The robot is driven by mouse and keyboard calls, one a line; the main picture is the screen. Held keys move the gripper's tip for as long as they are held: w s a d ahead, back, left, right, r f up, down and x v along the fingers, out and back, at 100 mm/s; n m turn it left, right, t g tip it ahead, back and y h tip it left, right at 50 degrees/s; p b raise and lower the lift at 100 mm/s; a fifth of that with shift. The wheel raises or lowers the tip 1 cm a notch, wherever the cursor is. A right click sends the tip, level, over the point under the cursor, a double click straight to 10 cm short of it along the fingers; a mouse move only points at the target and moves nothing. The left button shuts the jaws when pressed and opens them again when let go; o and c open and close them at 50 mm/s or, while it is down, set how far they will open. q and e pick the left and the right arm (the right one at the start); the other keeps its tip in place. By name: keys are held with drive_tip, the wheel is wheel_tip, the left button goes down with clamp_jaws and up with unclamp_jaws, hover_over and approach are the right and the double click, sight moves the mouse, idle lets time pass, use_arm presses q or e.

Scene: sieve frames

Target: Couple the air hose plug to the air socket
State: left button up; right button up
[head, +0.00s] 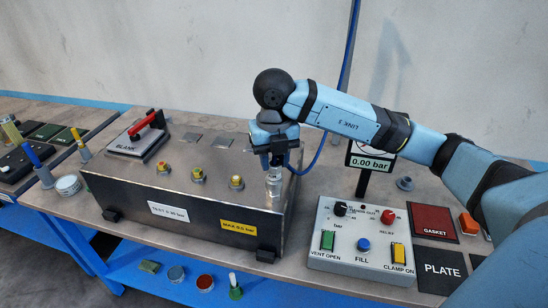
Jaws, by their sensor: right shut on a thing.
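My right gripper (277,156) points down over the right end of the steel test box (130,192). It is shut on the air hose plug (273,178), a silver cylinder that stands about upright below the fingers. A blue hose (322,150) hangs from above, passes behind my right arm and curves in to the gripper. The plug's lower end is at the box's top right front corner. The air socket is not clearly seen there, so I cannot tell whether plug and socket touch. My left gripper is out of view.
Several yellow-capped fittings (198,174) stand on the box top, left of the plug. A BLANK plate (136,141) with a red handle is at its left end. A control box (364,240) stands close on the right. A gauge (370,160) reads 0.00 bar behind it.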

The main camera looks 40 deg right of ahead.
drive_tip(key=shift+f, duration=0.15)
drive_tip(key=o, duration=1.1)
wheel_tip(320, 180, up, 14)
drive_tip(key=shift+a+f, duration=0.1)
idle(0.4)
